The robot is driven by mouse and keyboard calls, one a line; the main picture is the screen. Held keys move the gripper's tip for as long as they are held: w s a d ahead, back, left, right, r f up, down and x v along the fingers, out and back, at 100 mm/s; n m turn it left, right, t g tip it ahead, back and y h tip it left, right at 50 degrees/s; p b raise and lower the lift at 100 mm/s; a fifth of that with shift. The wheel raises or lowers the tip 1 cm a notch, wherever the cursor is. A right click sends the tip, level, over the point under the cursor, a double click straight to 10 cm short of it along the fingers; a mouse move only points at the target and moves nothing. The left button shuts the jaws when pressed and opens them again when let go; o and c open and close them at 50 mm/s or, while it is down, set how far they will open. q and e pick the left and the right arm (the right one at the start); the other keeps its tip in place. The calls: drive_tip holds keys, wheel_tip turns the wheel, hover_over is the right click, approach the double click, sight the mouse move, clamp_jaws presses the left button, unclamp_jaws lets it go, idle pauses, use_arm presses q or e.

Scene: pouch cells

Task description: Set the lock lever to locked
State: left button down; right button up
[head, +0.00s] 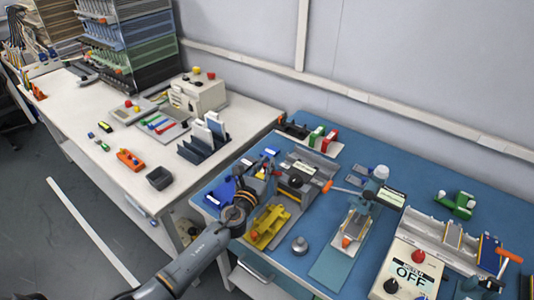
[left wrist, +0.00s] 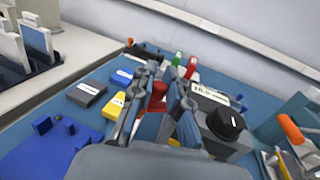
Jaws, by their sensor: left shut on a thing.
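My left gripper (head: 266,168) reaches over the blue work table, at the left side of the dark box with a black knob (head: 296,181). In the left wrist view its two fingers (left wrist: 158,98) are closed around a red part (left wrist: 157,96), which looks like the lock lever. The fingers hide most of this part, so its exact position cannot be told. The box's black knob (left wrist: 230,122) stands just right of the fingers. My right gripper is not seen.
A yellow fixture (head: 267,227) and a grey weight (head: 299,245) lie in front. A press with an orange-tipped handle (head: 327,186) stands to the right. Red and green blocks (head: 328,141) are behind. A switch box reading OFF (head: 408,270) is at front right.

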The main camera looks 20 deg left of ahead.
use_arm(q)
drive_tip(key=y, duration=0.1)
drive_tip(key=n+y, duration=0.2)
drive_tip(key=shift+s+d, duration=0.25)
drive_tip(key=shift+s, duration=0.15)
drive_tip(key=shift+s+d+f+n+g+y+b, duration=0.15)
drive_tip(key=shift+s+n+g+y+b, duration=0.35)
drive_tip(key=shift+n+y, duration=0.8)
drive_tip(key=shift+s+d+r+n+g+y+b, duration=0.2)
drive_tip(key=shift+n+g+y, duration=0.6)
drive_tip(key=shift+y, duration=1.05)
drive_tip(key=shift+s+d+f+n+g+y+b, duration=0.15)
drive_tip(key=shift+n+g+y+b, duration=0.35)
drive_tip(key=shift+n+y, duration=0.85)
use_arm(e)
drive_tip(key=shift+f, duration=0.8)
use_arm(q)
drive_tip(key=shift+s+y, duration=0.1)
drive_tip(key=shift+y, duration=0.2)
drive_tip(key=c, duration=1.3)
unclamp_jaws()
drive_tip(key=shift+d, duration=0.1)
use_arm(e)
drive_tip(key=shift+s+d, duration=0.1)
